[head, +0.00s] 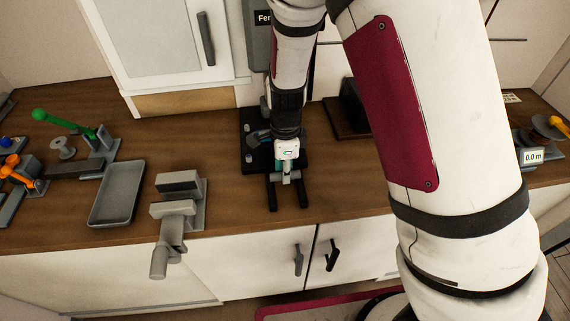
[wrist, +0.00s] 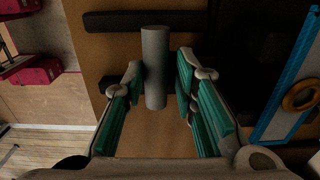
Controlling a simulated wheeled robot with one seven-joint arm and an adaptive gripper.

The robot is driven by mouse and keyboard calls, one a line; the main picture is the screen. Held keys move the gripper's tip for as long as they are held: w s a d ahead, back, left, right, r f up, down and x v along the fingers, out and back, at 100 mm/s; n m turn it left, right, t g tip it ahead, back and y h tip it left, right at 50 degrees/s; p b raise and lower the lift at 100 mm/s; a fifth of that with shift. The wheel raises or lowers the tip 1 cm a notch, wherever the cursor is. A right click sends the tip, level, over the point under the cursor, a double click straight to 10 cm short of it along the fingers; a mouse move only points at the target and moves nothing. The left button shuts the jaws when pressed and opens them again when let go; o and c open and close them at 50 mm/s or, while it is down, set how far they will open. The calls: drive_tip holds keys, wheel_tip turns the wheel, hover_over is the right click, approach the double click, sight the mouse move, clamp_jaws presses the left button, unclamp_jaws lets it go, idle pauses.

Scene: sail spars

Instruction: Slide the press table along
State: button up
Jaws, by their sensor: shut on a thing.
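My gripper (head: 286,173) points down over the black press assembly (head: 251,128) at the middle of the wooden counter. Two dark rails (head: 272,195) run from it toward the counter's front edge. In the wrist view, a grey round bar (wrist: 155,70), which looks like the press table's handle, stands between my green-padded fingers (wrist: 160,85). My gripper is shut on this bar. The press table itself is mostly hidden by my gripper and wrist.
A grey vise (head: 178,205) and a grey tray (head: 117,192) stand to the left. A green-knobbed lever (head: 62,122) is farther left. A dark block (head: 349,108) stands behind to the right, and a display reading 0.0 m (head: 533,157) is at far right. Cabinet handles (head: 332,255) are below.

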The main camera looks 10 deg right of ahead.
drive_tip(key=shift+s+f+p, duration=0.2)
drive_tip(key=shift+s+p, duration=0.6)
drive_tip(key=shift+s, duration=1.1)
drive_tip(key=shift+s+f+p, duration=0.15)
drive_tip(key=shift+s+p, duration=0.65)
drive_tip(key=shift+s, duration=1.1)
drive_tip(key=o, duration=1.1)
drive_tip(key=shift+o, duration=0.2)
drive_tip(key=shift+w, duration=0.1)
drive_tip(key=shift+w+r, duration=0.1)
drive_tip(key=shift+w, duration=0.05)
drive_tip(key=shift+w+r, duration=0.1)
drive_tip(key=shift+r, duration=0.35)
drive_tip(key=d+r+n+t+y+b, duration=0.1)
drive_tip(key=d+r+n+b, duration=0.2)
drive_tip(key=r, duration=0.8)
drive_tip(key=d+r+n+t+y+b, duration=0.1)
drive_tip(key=d+r+n, duration=0.3)
drive_tip(key=r, duration=0.7)
drive_tip(key=s+d+r+n+t+h+b, duration=0.2)
drive_tip(key=s+d+r+n, duration=0.3)
drive_tip(key=s+n, duration=0.3)
drive_tip(key=n+t+b, duration=0.1)
drive_tip(key=n, duration=0.2)
drive_tip(key=shift+s+d, duration=0.15)
drive_tip(key=shift+s, duration=0.05)
